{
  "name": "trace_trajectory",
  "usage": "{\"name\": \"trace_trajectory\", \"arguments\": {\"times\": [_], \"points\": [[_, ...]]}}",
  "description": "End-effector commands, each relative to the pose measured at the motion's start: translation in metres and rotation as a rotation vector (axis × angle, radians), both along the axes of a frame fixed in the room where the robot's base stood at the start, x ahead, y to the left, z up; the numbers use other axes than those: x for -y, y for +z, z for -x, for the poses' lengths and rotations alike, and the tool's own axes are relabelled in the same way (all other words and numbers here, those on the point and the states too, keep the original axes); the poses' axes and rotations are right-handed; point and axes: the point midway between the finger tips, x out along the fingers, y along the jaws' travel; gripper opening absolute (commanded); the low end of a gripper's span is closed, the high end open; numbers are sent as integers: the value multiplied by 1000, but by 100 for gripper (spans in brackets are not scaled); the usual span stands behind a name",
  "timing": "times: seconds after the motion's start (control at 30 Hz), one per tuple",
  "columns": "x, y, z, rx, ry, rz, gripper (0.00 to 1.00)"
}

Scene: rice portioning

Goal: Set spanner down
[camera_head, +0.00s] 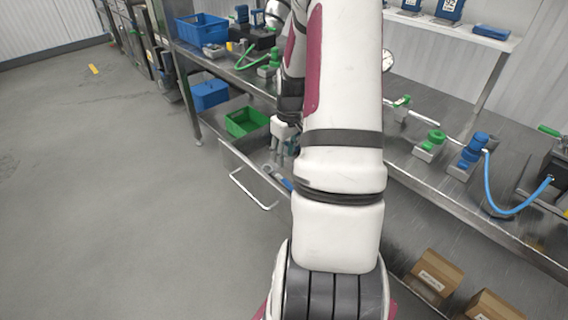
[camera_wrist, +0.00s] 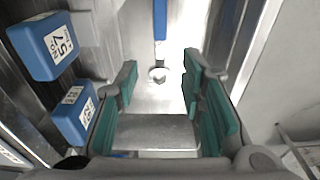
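The spanner (camera_wrist: 160,20) has a blue handle and a bright metal end; it lies on the grey metal floor of an open drawer. In the wrist view its handle runs off the top edge, and its metal end shows between my fingertips in the picture. My gripper (camera_wrist: 160,66) is open, its two teal-padded fingers apart with nothing held between them. In the head view my gripper (camera_head: 281,150) is over the open drawer (camera_head: 236,160), partly hidden by my arm. A small blue piece in the drawer there may be the spanner handle.
Blue blocks with white labels (camera_wrist: 47,45) stand left of my fingers in the wrist view. A drawer wall is at the right. In the head view, a green crate (camera_head: 246,122) and a blue crate (camera_head: 209,95) are behind the drawer.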

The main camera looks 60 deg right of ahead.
Motion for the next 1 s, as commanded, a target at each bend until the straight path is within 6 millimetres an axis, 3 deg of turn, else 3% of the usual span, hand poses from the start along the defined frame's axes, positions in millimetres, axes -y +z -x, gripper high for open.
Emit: {"name": "trace_trajectory", "arguments": {"times": [0.23,0.37,0.47,0.67,0.87,1.0], "points": [[-2,25,1,0,3,3,36],[-21,49,-8,-5,22,19,36],[-52,83,-18,-9,47,42,36],[-138,155,-22,-2,94,87,36],[-222,209,2,34,129,109,36],[-274,235,32,70,154,107,36]]}}
